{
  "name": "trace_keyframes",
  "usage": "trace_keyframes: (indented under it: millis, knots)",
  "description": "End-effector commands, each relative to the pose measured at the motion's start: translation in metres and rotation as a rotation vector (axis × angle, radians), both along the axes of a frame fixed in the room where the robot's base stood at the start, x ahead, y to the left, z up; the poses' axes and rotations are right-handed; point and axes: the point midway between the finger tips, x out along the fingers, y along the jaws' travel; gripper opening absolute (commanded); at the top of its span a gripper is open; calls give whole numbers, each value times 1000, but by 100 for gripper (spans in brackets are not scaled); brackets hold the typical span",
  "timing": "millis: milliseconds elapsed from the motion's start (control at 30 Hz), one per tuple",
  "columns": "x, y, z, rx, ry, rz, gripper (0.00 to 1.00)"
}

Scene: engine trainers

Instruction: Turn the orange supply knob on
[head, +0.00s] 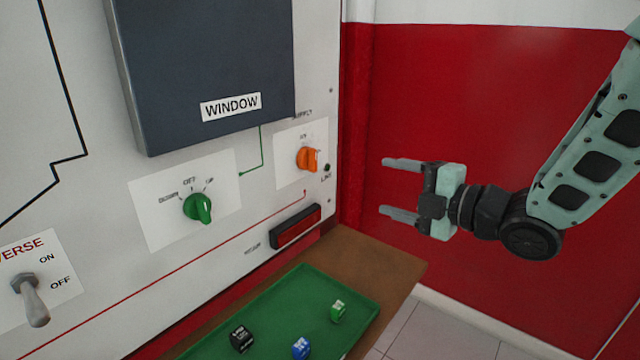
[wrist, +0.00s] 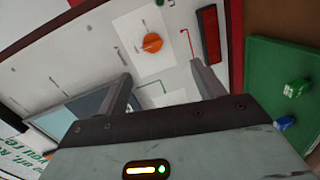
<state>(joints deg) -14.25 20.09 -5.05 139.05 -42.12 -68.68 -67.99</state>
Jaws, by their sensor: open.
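The orange supply knob (head: 307,159) sits on a white label plate at the right of the panel, under the word SUPPLY. An ON mark shows above it; I cannot read its setting for certain. In the wrist view the orange knob (wrist: 152,43) lies beyond the fingers, near the middle of the picture. My gripper (head: 400,188) is open and empty, to the right of the knob and apart from the panel. Its fingers point left, toward the panel. In the wrist view my gripper (wrist: 165,85) has its two fingers spread apart.
A green knob (head: 198,208) is at the lower left of a dark WINDOW box (head: 210,60). A red lamp bar (head: 296,226) is below the orange knob. A green tray (head: 290,290) with several small blocks rests on a brown shelf (head: 385,265). A toggle switch (head: 32,300) is far left.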

Motion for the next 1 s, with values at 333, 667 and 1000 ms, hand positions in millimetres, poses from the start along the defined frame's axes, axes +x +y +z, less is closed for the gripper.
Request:
trace_keyframes:
  millis: [333, 667, 1000]
  knots:
    - [5, 5, 1, 10, -167, 77, 68]
    - [44, 56, 2, 10, -163, 77, 68]
    - [86, 109, 1, 10, -163, 75, 68]
